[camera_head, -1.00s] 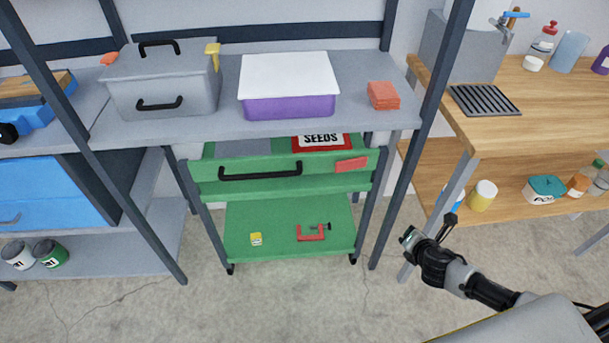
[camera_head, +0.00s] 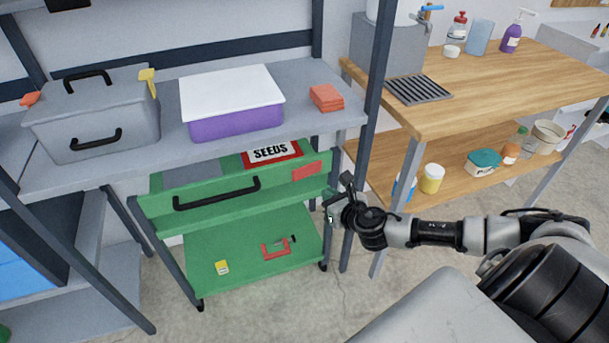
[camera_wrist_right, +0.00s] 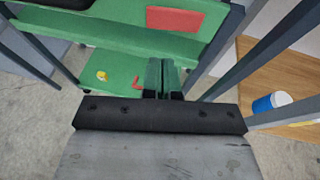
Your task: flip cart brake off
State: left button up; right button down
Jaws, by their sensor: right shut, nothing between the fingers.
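The green cart (camera_head: 160,213) stands under the grey shelf. Its dark caster wheels (camera_head: 323,266) show at the bottom corners, but I cannot make out a brake lever on them. My right gripper (camera_head: 332,208) is shut and empty, just right of the cart by the shelf's post. In the right wrist view its closed fingers (camera_wrist_right: 162,77) point toward the cart's right side. My left gripper is out of view.
The cart's lower shelf (camera_head: 235,245) holds a red clamp (camera_head: 277,248) and a small yellow item (camera_head: 222,267). The shelf's dark post (camera_head: 361,150) stands beside my right gripper. A wooden bench (camera_head: 480,90) is at right. Concrete floor is clear in front.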

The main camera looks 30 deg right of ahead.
aim_at(300, 171)
jog(key=x, duration=0.8)
jog(key=r+x, duration=0.1)
jog(key=x, duration=0.3)
jog(key=shift+w+b, duration=0.2)
jog(key=shift+b, duration=0.1)
jog(key=shift+a, duration=0.1)
